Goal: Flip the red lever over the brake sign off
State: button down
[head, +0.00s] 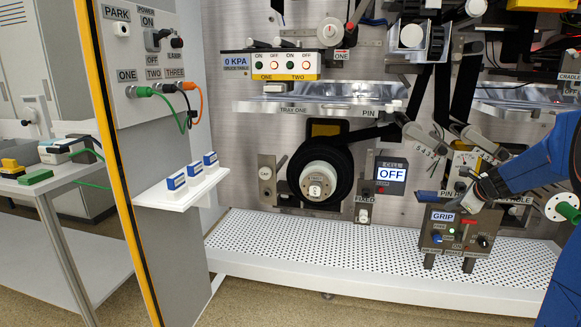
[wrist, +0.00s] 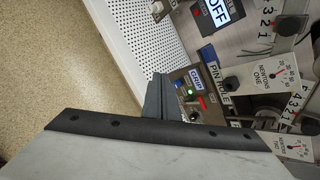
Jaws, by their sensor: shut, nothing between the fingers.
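The grey control box labelled GRIP (head: 443,216) stands low at the right in the head view, over the white perforated shelf. A small red lever (head: 466,231) sits on its front, between a lit green lamp (head: 452,231) and a black knob (head: 483,241). The small sign below the lever is too small to read. The red lever also shows in the wrist view (wrist: 201,102). My gripper (head: 474,198) is shut and empty, just above the box in the head view. In the wrist view its fingers (wrist: 160,96) are left of the lever, with a visible gap.
A blue knob (head: 437,238) is on the box's left side. A PIN HOLE label (wrist: 213,68) and numbered dials stand close by. The black reel (head: 322,180) and the OFF display (head: 391,173) are left of the box. The perforated shelf (head: 330,250) is bare.

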jog(key=s+a+r+n+g+y, duration=0.1)
jog(key=s+a+r+n+g, duration=0.2)
jog(key=s+a+n, duration=1.5)
jog(key=s+a+f+n, duration=0.2)
jog(key=s+n, duration=0.1)
jog(key=s, duration=0.5)
jog(key=s+a+f+n+g+h, duration=0.1)
jog(key=s+a+f+n, duration=0.1)
jog(key=s, duration=0.7)
jog(key=s+a+f+n, duration=0.2)
jog(key=s+a+n, duration=0.1)
jog(key=s, duration=0.5)
jog(key=shift+s+a+f+n+h, duration=0.35)
jog(key=shift+a+f+n+h, duration=0.05)
